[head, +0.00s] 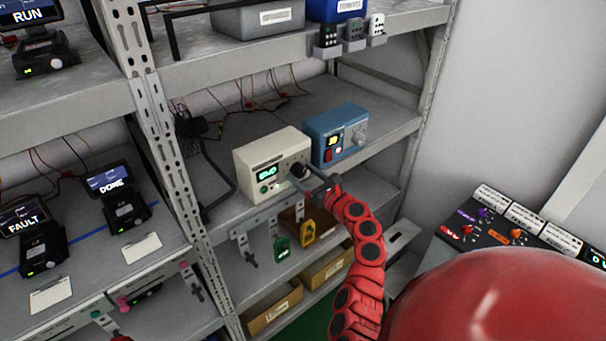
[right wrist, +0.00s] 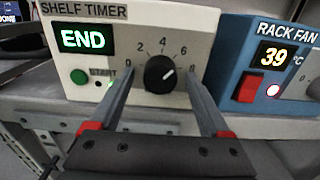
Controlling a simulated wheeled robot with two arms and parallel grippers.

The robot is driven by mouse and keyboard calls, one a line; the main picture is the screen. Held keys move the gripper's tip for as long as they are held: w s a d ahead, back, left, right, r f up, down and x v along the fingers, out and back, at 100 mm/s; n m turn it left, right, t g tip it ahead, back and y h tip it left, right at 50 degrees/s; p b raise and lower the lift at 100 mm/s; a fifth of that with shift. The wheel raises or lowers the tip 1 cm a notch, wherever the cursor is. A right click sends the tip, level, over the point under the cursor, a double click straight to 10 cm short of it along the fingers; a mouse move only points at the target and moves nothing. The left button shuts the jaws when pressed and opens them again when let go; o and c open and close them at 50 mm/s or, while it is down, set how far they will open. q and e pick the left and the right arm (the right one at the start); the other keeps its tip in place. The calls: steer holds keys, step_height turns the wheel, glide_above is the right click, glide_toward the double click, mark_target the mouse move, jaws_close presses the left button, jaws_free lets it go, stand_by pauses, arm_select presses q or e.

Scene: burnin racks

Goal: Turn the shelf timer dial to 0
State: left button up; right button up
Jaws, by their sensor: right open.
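The shelf timer (head: 262,163) is a cream box on the middle shelf; it also shows in the right wrist view (right wrist: 205,15). Its display (right wrist: 88,39) reads END. The 0 is at the dial's left. My right gripper (right wrist: 158,88) is open, with one finger on each side of the dial. I cannot tell whether the fingers touch it. In the head view the gripper (head: 316,183) partly hides the timer's front. My left gripper is not in view.
A blue rack fan box (head: 322,138) stands close to the timer's right; its display (right wrist: 274,55) reads 39. A green START button (right wrist: 79,76) is left of the dial. A rack post (head: 160,130) stands to the left.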

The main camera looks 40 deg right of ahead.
steer(key=shift+c, duration=0.2)
jaws_close()
steer(key=n+b, duration=0.2)
steer(key=b, duration=0.1)
steer(key=shift+f+n, duration=0.15)
steer(key=shift+n, duration=0.25)
steer(key=n+b, duration=1)
steer(key=b, duration=0.1)
steer(key=shift+d+f, duration=0.1)
steer(key=shift+f, duration=0.05)
steer(key=n+b, duration=0.9)
steer(key=b, duration=0.3)
steer(key=shift+r+n+b, duration=0.4)
steer(key=shift+n+b, duration=0.8)
